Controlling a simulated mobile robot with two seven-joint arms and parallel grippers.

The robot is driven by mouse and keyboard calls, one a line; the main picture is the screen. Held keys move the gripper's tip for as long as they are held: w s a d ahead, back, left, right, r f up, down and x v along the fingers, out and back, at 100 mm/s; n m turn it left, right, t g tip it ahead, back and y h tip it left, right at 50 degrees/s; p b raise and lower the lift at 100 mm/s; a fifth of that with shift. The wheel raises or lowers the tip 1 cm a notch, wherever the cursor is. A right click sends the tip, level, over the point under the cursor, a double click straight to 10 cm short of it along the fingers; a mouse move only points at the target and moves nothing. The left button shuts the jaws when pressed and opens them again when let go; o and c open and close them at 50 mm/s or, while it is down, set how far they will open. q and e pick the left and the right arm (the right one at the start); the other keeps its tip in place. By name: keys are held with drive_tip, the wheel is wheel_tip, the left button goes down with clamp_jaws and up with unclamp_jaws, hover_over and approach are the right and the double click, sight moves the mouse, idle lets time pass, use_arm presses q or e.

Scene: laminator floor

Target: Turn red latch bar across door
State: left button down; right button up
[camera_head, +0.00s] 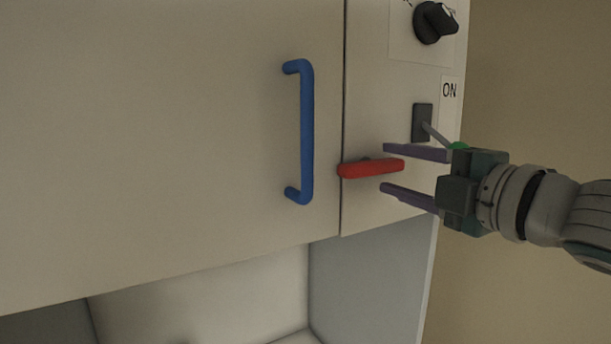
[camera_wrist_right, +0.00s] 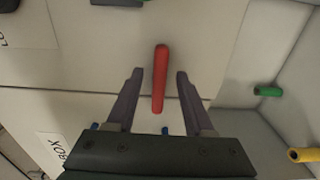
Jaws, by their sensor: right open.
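The red latch bar (camera_head: 371,168) lies nearly horizontal on the panel right of the door (camera_head: 180,130), its left end reaching the door seam. My right gripper (camera_head: 385,168) comes in from the right, open, with one purple finger above the bar and one below it. In the right wrist view the red bar (camera_wrist_right: 160,80) stands between the two spread fingers (camera_wrist_right: 159,75), apart from both. A blue handle (camera_head: 307,130) is on the door, left of the bar. The door looks closed. My left gripper is out of view.
Above my right gripper are a toggle switch (camera_head: 422,122) by an ON label (camera_head: 449,90) and a black knob (camera_head: 435,22). An open bay lies below the door. The right wrist view shows a green peg (camera_wrist_right: 268,91) and a yellow peg (camera_wrist_right: 303,155) at the right.

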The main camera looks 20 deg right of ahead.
drive_tip(key=s+b, duration=0.3)
drive_tip(key=s, duration=0.6)
drive_tip(key=shift+d+b, duration=0.3)
drive_tip(key=shift+b, duration=0.05)
